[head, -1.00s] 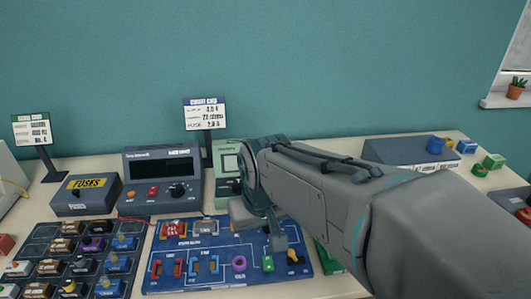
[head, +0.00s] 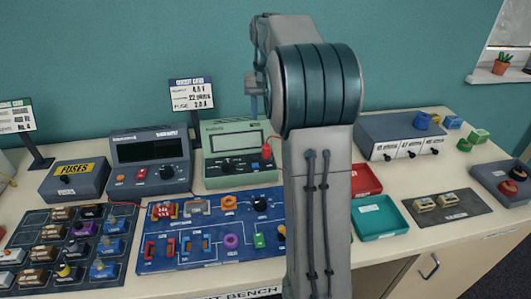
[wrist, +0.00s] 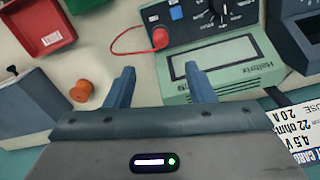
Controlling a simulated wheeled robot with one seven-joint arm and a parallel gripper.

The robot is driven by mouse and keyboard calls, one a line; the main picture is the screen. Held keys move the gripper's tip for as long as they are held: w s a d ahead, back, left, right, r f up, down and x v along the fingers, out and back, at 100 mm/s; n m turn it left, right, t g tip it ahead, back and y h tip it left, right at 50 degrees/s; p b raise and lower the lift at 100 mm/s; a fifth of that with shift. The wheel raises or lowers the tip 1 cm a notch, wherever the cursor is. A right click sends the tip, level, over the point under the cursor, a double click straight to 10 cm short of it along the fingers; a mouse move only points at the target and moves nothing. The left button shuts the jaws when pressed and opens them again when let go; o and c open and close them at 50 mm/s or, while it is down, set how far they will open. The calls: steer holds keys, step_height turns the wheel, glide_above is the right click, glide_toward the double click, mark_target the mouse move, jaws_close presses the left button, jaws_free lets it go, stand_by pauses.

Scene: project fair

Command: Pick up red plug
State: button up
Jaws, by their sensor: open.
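The red plug (head: 267,152) is at the right edge of the green multimeter (head: 238,155), with a thin red lead running from it. In the wrist view the red plug (wrist: 160,38) lies against the meter's face near its edge, the lead looping to the left. My gripper (wrist: 160,82) is open and empty, its two blue fingers apart. In the wrist view the plug is beyond the fingertips, roughly in line with the gap between them. In the head view my gripper (head: 253,92) is raised above the meter, partly hidden by my arm.
A dark meter (head: 150,160) stands left of the green one, with a sign (head: 191,95) behind. The blue circuit board (head: 180,258) lies in front. Red (head: 368,180) and teal (head: 380,218) trays are at right. An orange spool (wrist: 81,91) lies beside the grey box (wrist: 35,100).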

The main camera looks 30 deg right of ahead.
mark_target(267, 144)
step_height(267, 144, down, 12)
steer(key=shift+s+a+f, duration=0.1)
steer(key=shift+s+f, duration=0.05)
jaws_close()
stand_by(0.4)
